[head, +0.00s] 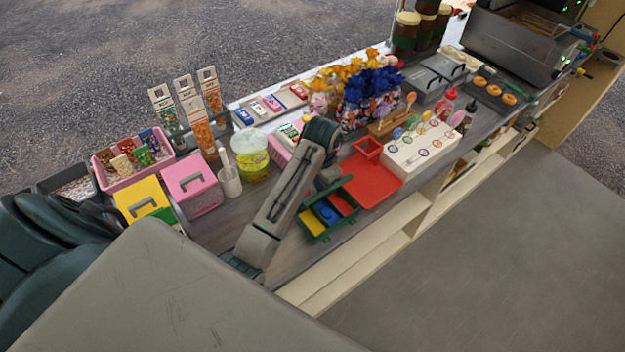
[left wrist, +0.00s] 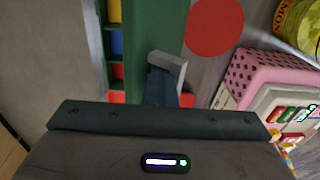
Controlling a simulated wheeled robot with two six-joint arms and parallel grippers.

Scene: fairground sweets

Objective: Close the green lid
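A green box (head: 314,222) with red, blue and yellow compartments stands on the counter at the middle of the head view. Its green lid shows as a raised strip (head: 333,189) along the box's far side, so the box is open. In the left wrist view the lid is a broad green panel (left wrist: 150,35), with the compartments (left wrist: 116,42) partly showing on its left. My left gripper (left wrist: 167,68) has its fingers together in front of the panel, with nothing seen between them. I cannot tell whether they touch it. My right gripper is not in view.
A red tray (head: 375,183) and a white box of lollipops (head: 422,150) stand to the right. A pink crate (left wrist: 275,75) is close to the gripper in the left wrist view. A yellow jar (head: 251,158) and a white mortar (head: 230,182) stand left of my forearm.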

